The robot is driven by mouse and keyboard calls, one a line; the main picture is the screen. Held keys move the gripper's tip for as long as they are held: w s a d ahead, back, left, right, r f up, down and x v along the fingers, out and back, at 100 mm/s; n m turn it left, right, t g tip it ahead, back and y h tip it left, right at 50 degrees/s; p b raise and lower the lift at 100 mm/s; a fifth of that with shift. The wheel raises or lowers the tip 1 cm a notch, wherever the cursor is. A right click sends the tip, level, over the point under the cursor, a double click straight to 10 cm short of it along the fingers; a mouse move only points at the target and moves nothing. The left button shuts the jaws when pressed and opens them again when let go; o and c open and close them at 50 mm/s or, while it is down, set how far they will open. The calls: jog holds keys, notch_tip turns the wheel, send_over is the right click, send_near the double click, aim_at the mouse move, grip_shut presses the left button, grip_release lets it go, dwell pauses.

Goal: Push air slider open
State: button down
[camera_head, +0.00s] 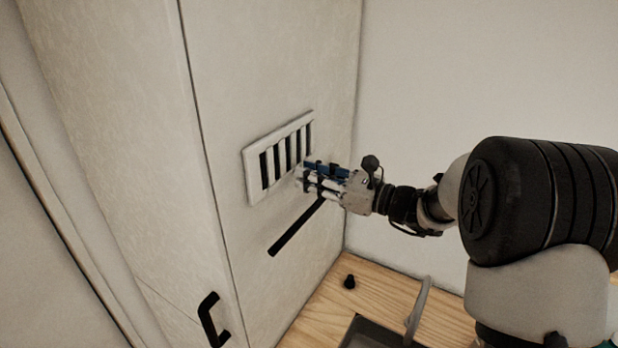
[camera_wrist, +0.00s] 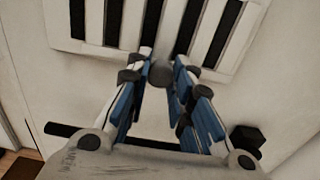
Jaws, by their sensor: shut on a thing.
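The air slider is a white vent plate (camera_head: 253,178) with dark upright slots between white bars, set on the pale panel. Its lower part fills the top of the wrist view (camera_wrist: 68,45). A small dark round knob (camera_wrist: 160,74) sits at the vent's lower edge. My gripper (camera_head: 303,178) is at the vent's lower right corner. In the wrist view my gripper (camera_wrist: 158,80) has its blue-padded fingers closed in on both sides of the knob. The knob is hidden behind the fingers in the head view.
A black bar handle (camera_head: 290,232) lies slanted just below the vent, close under my fingers. A black door handle (camera_head: 211,320) is lower left. A plain wall stands at right.

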jog(key=c, duration=1.4)
grip_release()
jog(key=shift+w+d, duration=0.2)
jog(key=v, duration=1.2)
jog(key=shift+s+a, duration=0.1)
